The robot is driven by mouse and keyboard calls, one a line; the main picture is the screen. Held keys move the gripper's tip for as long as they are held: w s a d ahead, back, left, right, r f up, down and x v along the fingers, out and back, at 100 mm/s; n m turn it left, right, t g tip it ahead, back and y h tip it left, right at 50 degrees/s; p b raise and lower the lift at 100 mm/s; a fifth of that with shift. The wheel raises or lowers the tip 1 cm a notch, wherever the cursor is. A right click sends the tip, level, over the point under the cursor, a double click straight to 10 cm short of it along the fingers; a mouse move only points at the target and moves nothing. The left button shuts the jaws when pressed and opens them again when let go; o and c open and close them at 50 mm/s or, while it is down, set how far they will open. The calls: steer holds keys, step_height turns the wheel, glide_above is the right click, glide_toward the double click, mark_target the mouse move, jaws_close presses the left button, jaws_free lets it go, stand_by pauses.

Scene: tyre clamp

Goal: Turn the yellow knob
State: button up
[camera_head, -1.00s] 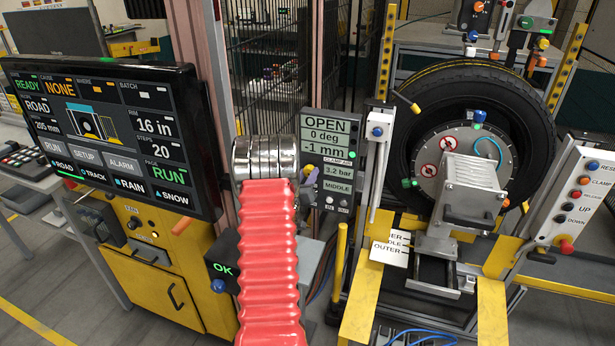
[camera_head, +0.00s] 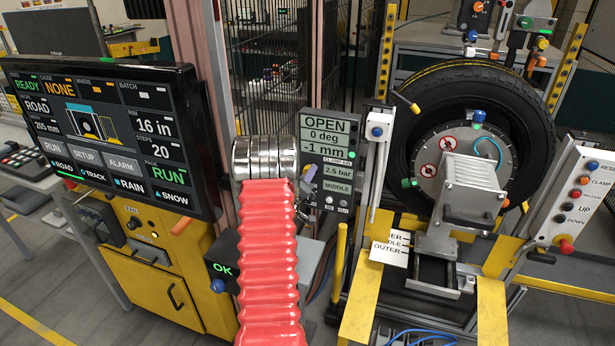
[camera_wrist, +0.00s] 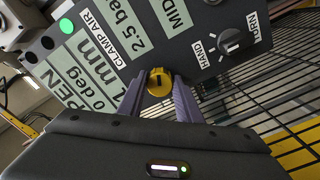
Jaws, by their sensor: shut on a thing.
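The yellow knob (camera_wrist: 159,82) sits on the dark control panel, below the "CLAMP AIR" label in the wrist view. My gripper (camera_wrist: 160,88) has its two purple-grey fingers on either side of the knob, shut on it.
A black HAND selector (camera_wrist: 229,41) is on the same panel, near the knob. A wire mesh fence (camera_wrist: 270,85) runs behind. A large monitor (camera_head: 105,140) stands at the left; a tyre (camera_head: 535,120) in a clamp machine stands at the right.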

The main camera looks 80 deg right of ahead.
steer(key=shift+w+f, duration=0.1)
steer(key=shift+w, duration=0.05)
steer(key=o, duration=1)
steer(key=shift+o, duration=0.2)
steer(key=shift+a, duration=0.1)
steer(key=w+a, duration=0.1)
steer(key=a, duration=1)
steer(key=shift+a, duration=0.4)
